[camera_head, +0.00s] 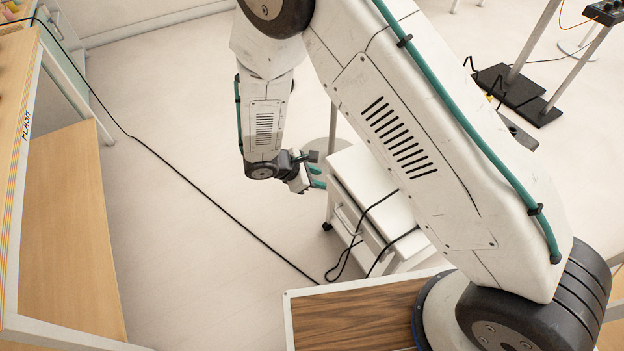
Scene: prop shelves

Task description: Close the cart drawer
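The white cart (375,190) stands on the floor at the centre, partly hidden behind my arm. Its front, with a bar handle (347,219), faces lower left. How far its drawer stands out is hard to tell, as my arm and black cables cover part of it. My gripper (318,177) is just left of the cart's upper far corner. Its two teal fingertips show apart with nothing seen between them. Whether it touches the cart cannot be told.
A black cable (200,190) runs across the floor to the cart. A wooden bench (70,230) stands at the left. A wood-topped surface (350,318) is at the near centre. A stand with a black base (515,95) is at the upper right. The floor left of the cart is otherwise clear.

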